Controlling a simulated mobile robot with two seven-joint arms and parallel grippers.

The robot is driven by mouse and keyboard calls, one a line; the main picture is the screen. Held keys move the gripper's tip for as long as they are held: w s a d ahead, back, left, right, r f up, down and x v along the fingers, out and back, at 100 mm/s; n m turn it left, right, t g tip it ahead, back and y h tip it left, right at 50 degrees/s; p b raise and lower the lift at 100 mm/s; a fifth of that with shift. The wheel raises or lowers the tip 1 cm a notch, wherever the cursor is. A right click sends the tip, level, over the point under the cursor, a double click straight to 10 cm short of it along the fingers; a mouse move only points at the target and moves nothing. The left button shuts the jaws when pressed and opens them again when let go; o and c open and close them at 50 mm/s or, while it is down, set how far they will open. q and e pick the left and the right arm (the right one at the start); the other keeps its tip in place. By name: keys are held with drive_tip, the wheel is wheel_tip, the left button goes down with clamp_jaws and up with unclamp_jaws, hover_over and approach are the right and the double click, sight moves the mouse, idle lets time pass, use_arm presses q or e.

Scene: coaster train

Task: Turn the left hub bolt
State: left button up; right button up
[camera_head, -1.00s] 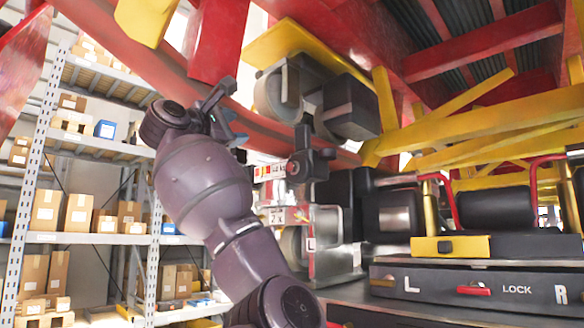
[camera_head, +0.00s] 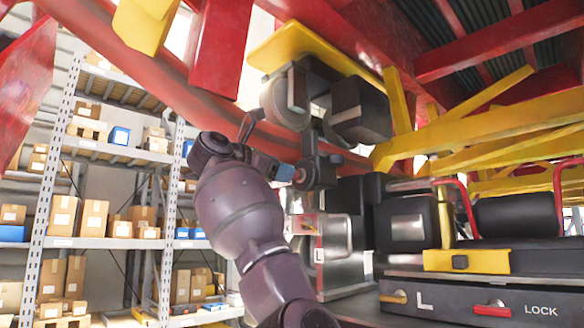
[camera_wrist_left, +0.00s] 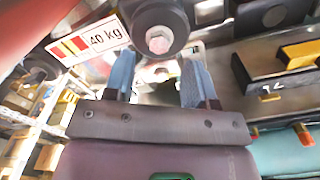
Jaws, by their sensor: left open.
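The dark hub (camera_head: 320,172) hangs below the train's grey wheels, with a small bolt (camera_head: 300,175) on its left face. In the left wrist view the bolt (camera_wrist_left: 158,40) is a pale hexagonal head at the middle of the round dark hub. My left gripper (camera_head: 285,172) has blue fingers and is open beside the hub in the head view. In the left wrist view the open fingers (camera_wrist_left: 157,70) point toward the hub; the bolt shows beyond the tips, between them. I see no contact. My right gripper is not in view.
A red rail (camera_head: 140,65) and a yellow beam (camera_head: 320,52) run overhead. A panel (camera_head: 470,305) marked L and LOCK with a red lever stands at lower right. Shelves (camera_head: 100,150) with boxes stand at left. A 40 kg label (camera_wrist_left: 88,42) shows near the hub.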

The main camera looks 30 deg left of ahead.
sight(298, 175)
use_arm(q)
drive_tip(key=shift+p+x, duration=0.6)
drive_tip(key=shift+x, duration=1.75)
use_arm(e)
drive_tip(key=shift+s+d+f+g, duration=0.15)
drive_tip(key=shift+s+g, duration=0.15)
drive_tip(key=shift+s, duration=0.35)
use_arm(q)
drive_tip(key=c, duration=0.9)
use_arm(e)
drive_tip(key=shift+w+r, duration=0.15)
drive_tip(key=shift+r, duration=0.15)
use_arm(q)
drive_tip(key=shift+m+b, duration=0.3)
drive_tip(key=shift+m, duration=0.1)
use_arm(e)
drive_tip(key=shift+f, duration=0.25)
